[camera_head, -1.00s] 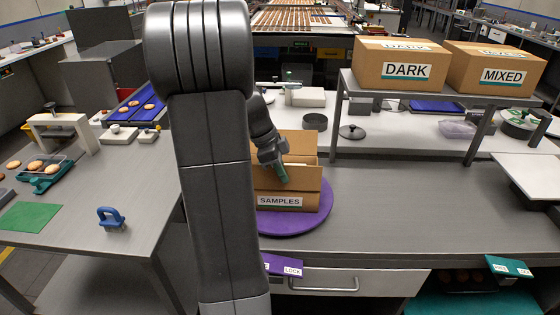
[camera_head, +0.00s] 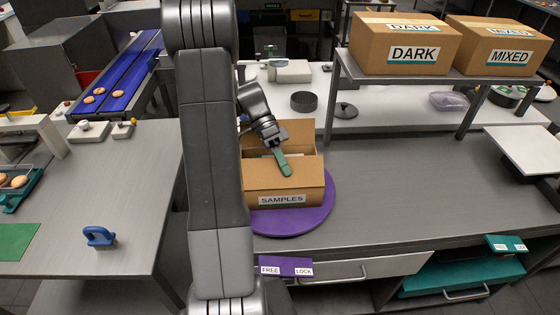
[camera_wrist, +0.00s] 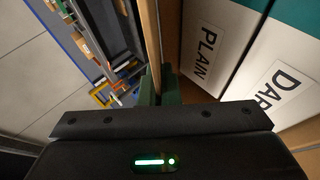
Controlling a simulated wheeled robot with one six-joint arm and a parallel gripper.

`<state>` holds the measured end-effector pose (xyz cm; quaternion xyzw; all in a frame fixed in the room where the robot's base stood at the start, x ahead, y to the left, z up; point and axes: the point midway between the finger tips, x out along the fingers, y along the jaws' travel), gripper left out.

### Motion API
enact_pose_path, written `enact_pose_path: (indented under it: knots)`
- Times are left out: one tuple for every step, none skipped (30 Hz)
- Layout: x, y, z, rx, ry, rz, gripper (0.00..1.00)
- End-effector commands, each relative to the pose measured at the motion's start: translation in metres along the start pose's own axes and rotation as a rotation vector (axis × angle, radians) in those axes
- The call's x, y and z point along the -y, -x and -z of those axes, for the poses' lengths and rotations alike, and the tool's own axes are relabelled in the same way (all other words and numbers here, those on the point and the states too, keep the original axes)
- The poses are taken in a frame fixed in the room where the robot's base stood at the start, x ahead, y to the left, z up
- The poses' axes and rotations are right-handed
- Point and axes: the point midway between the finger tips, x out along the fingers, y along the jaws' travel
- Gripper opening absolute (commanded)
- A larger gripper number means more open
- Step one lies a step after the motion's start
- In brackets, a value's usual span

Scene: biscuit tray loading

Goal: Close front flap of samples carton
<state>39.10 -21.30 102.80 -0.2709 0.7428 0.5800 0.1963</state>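The samples carton (camera_head: 262,200) stands on a round purple turntable (camera_head: 322,212) with its SAMPLES label toward me. Its top is open. The back flap (camera_head: 301,132) stands up, and the front flap (camera_head: 308,172) also stands up above the label. My gripper (camera_head: 284,165) reaches down over the front; one green finger shows outside the flap. In the wrist view, my gripper's green fingers (camera_wrist: 161,88) are close together on either side of a thin cardboard edge (camera_wrist: 149,40), and seem shut on it. My palm hides the fingers' lower parts.
Cartons labelled DARK (camera_head: 400,45) and MIXED (camera_head: 500,50) stand on a raised shelf at right. The grey counter (camera_head: 420,190) right of the turntable is clear. A purple FREE/LOCK panel (camera_head: 286,266) sits below the front edge. A blue-handled tool (camera_head: 100,237) stands on the left table.

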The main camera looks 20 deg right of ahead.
Motion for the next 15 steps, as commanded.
enact_pose_path:
  knots:
    - [0.0012,-0.0004,0.0003,0.0,0.007,-0.018,0.0]
    - [0.0017,-0.0005,0.0003,0.0,0.01,-0.027,0.0]
    - [0.0023,-0.0008,0.0002,0.0,0.014,-0.038,0.0]
    - [0.0027,-0.0009,0.0002,0.0,0.017,-0.044,0.0]
    - [0.003,-0.001,0.0002,0.0,0.019,-0.049,0.0]
    - [0.0033,-0.0011,0.0002,0.0,0.021,-0.055,0.0]
    - [0.0034,-0.0012,0.0002,0.0,0.023,-0.059,0.0]
    - [0.0036,-0.0013,0.0002,0.0,0.024,-0.063,0.0]
    - [0.0037,-0.0013,0.0001,0.0,0.026,-0.066,0.0]
    - [0.0038,-0.0014,0.0001,0.0,0.027,-0.068,0.0]
    - [0.0039,-0.0014,0.0001,0.0,0.027,-0.069,0.0]
    - [0.004,-0.0014,0.0001,0.0,0.028,-0.07,0.0]
    - [0.004,-0.0014,0.0001,0.0,0.028,-0.071,0.0]
    - [0.0041,-0.0014,0.0001,0.0,0.028,-0.071,0.0]
    - [0.0041,-0.0014,0.0001,0.0,0.028,-0.071,0.0]
